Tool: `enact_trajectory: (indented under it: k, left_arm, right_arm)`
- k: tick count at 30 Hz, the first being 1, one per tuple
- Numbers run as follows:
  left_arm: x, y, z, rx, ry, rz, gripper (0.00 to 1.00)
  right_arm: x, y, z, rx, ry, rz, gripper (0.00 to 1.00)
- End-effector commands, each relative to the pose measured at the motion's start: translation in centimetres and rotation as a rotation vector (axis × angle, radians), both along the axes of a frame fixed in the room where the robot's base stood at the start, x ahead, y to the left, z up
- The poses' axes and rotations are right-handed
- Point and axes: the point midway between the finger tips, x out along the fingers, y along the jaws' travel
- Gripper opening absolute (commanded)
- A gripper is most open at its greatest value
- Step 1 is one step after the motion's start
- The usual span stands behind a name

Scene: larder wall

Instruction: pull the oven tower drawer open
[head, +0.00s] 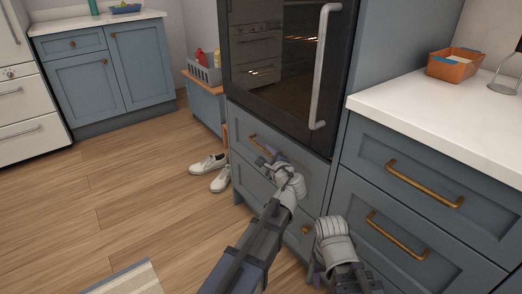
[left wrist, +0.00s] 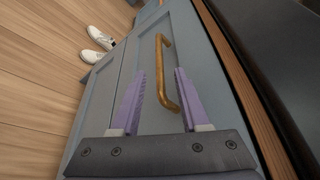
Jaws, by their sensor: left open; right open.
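The oven tower drawer (head: 290,172) is the blue-grey front below the dark oven, with a horizontal brass handle (head: 256,144). In the head view it looks shut or nearly shut. My left gripper (head: 268,153) is at this handle and hides part of it. In the left wrist view, the open purple fingers (left wrist: 160,75) stand on either side of the brass handle (left wrist: 164,72); I cannot tell whether they touch it. My right gripper (head: 325,245) is low in front of the cabinets, apart from the drawer handle, open, with its fingertips mostly hidden.
The oven door (head: 283,60) with its long pale handle (head: 321,70) is above. Cabinet drawers with brass handles (head: 423,184) stand at the right under a white counter (head: 450,110). White shoes (head: 208,164) lie on the floor to the left, where much floor is clear.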

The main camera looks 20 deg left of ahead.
Motion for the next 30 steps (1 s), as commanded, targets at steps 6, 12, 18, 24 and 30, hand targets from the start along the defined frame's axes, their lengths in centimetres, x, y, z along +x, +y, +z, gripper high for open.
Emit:
enact_trajectory:
  k: [6, 12, 18, 24, 30]
  left_arm:
    - [2.7, 1.6, -0.8, 0.000, 0.000, 0.002, 0.45]
    - [5.1, 3.2, -1.4, -0.001, 0.000, 0.003, 0.45]
    - [5.6, 3.7, -1.5, -0.002, -0.001, 0.002, 0.45]
    - [5.6, 3.7, -1.5, -0.001, 0.000, 0.001, 0.39]
    - [5.5, 3.7, -1.5, -0.001, 0.000, 0.002, 0.17]
  right_arm:
    - [0.0, 0.0, -0.8, 0.000, 0.000, -0.002, 0.50]
    - [0.0, 0.0, -1.4, 0.000, 0.000, -0.004, 0.50]
    - [0.0, 0.0, -1.5, 0.000, 0.000, -0.004, 0.50]
    - [0.0, 0.0, -1.5, 0.000, 0.000, -0.004, 0.50]
    - [0.0, 0.0, -1.5, 0.000, 0.000, -0.004, 0.50]
